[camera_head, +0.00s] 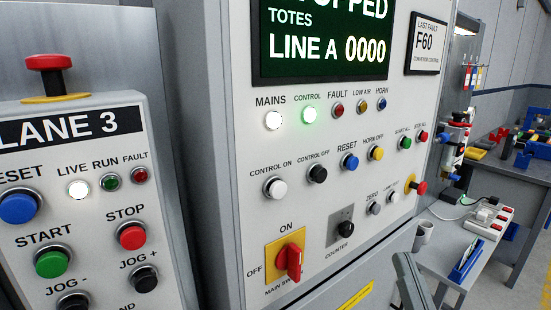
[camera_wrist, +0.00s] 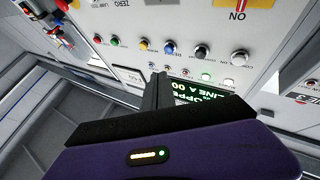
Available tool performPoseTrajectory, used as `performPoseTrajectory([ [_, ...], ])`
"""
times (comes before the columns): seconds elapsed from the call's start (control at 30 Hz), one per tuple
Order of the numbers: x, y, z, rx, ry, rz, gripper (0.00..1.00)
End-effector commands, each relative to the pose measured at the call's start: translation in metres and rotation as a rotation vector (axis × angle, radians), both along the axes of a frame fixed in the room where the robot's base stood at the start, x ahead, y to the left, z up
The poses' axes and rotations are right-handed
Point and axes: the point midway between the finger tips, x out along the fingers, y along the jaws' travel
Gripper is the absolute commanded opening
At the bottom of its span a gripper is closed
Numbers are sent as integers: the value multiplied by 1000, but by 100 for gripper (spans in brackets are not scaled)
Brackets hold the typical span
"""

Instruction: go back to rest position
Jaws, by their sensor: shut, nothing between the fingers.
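My gripper shows in the wrist view (camera_wrist: 158,88), its dark fingers together with nothing between them and its purple body below. The fingers stand in front of the control panel (camera_wrist: 130,15), which appears upside down there; whether they touch it I cannot tell. In the head view the grey control panel (camera_head: 225,150) fills the middle. Its red main switch (camera_head: 291,262) stands upright on a yellow plate, by the ON mark. The MAINS lamp (camera_head: 273,120) is lit white and the CONTROL lamp (camera_head: 309,115) green. The display (camera_head: 320,40) reads LINE A 0000.
A Lane 3 box (camera_head: 80,180) with a red mushroom button (camera_head: 50,65) stands close on the left. A red stop button (camera_head: 420,187) sticks out at the panel's right edge.

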Motion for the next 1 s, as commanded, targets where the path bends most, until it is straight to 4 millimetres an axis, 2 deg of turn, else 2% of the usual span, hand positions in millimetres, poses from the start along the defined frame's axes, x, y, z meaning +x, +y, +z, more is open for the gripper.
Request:
performPoseTrajectory([
  [0.03, -15, -1, -20, -18, 35, -1, 0],
  [0.1, -33, -1, -42, -39, 72, -1, 0],
  [0.4, -122, -4, -122, -88, 260, -2, 0],
  [0.6, -187, -5, -162, -92, 409, -9, 0],
  [0.8, -252, -5, -195, -74, 579, -23, 0],
  [1.0, -300, -5, -218, -50, 722, -42, 0],
])
